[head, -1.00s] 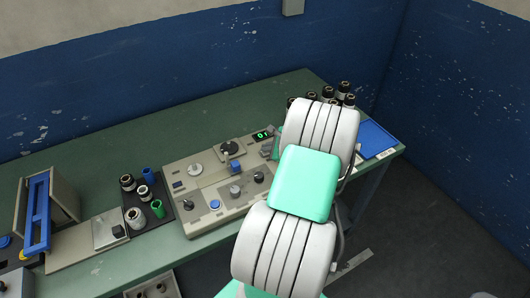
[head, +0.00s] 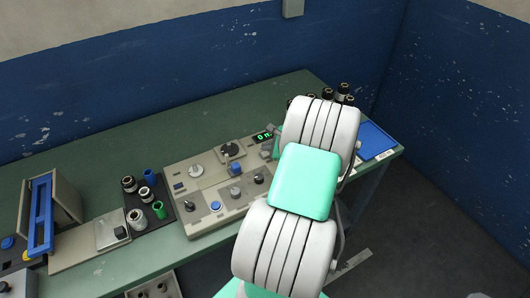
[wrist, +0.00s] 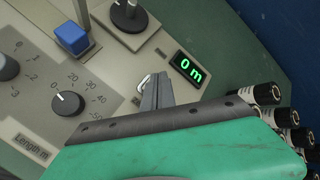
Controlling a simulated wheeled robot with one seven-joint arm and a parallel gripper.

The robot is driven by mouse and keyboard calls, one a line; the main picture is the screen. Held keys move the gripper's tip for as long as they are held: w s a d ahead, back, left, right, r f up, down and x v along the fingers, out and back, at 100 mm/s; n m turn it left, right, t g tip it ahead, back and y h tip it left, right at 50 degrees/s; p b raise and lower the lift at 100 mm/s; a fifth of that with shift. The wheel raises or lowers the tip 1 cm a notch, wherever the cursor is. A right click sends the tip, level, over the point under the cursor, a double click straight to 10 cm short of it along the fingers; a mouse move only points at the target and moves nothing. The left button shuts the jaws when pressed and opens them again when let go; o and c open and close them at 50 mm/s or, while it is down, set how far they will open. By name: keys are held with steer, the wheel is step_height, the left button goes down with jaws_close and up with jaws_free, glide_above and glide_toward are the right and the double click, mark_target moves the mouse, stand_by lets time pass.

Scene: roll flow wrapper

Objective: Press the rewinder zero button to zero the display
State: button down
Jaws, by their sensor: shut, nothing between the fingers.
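The rewinder (head: 222,205) is a beige panel with knobs on the green bench. Its black display (head: 263,137) shows green characters; in the wrist view the display (wrist: 188,69) reads "0 m". My gripper (wrist: 155,84) is shut and empty, its grey fingertips down at the panel just left of the display. A small pale edge shows beside the fingertips. The zero button itself cannot be made out; the fingers may cover it. In the head view my arm hides most of the gripper.
A blue block (wrist: 71,38) and a dark knob (wrist: 129,15) stand on the panel near the fingers. A dial (wrist: 67,103) is lower left. Several black-and-white rolls (wrist: 266,93) stand to the right. A blue tray (head: 377,140) lies at the bench's right end.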

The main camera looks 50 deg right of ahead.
mark_target(267, 155)
steer(key=shift+r, duration=0.1)
step_height(267, 155, up, 5)
steer(key=p, duration=0.4)
stand_by(0.5)
steer(key=w+a+r+n+g, duration=0.1)
steer(key=w+a+r+n, duration=0.1)
steer(key=a+r+n, duration=0.35)
steer(key=w+a+r+n+g+y, duration=0.1)
steer(key=a+r+n, duration=0.15)
steer(key=a, duration=0.55)
steer(key=w+a+r+n+g, duration=0.1)
steer(key=w+a+r+n, duration=0.15)
steer(key=a+n, duration=0.3)
steer(key=s+a+r+n, duration=0.3)
steer(key=s+a+n, duration=0.4)
steer(key=a, duration=0.2)
steer(key=s+a+r+n+g, duration=0.1)
steer(key=s+a+r+n, duration=0.3)
steer(key=s+a+n, duration=0.3)
steer(key=a, duration=0.3)
steer(key=shift+r+n+g, duration=0.15)
steer(key=shift+n+g, duration=0.15)
steer(key=shift+n, duration=0.05)
